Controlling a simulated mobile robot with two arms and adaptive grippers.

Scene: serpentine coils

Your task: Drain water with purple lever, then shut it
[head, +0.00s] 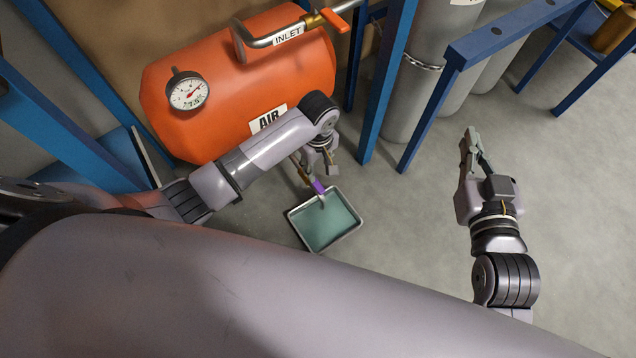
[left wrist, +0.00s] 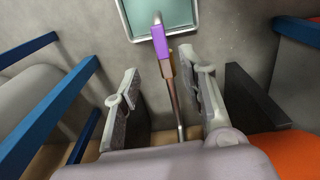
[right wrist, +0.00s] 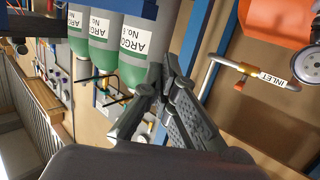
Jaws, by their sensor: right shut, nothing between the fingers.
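The purple lever (head: 318,187) sits on a thin brass drain pipe below the orange air tank (head: 225,85). In the left wrist view the lever (left wrist: 160,41) lies in line with the pipe (left wrist: 174,100). My left gripper (head: 322,168) is open under the tank's right end, its fingers on either side of the pipe, the lever just beyond the fingertips. A pale tip or stream, I cannot tell which, shows past the lever over the tray. The metal tray (head: 338,238) holds teal water. My right gripper (head: 470,140) is shut and empty, raised at the right.
Blue frame posts (head: 385,80) and a blue rack (head: 500,35) stand right of the tank, with grey gas cylinders (head: 420,70) behind. The tank carries a gauge (head: 188,91) and an inlet pipe with an orange handle (head: 335,20). Floor right of the tray is clear.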

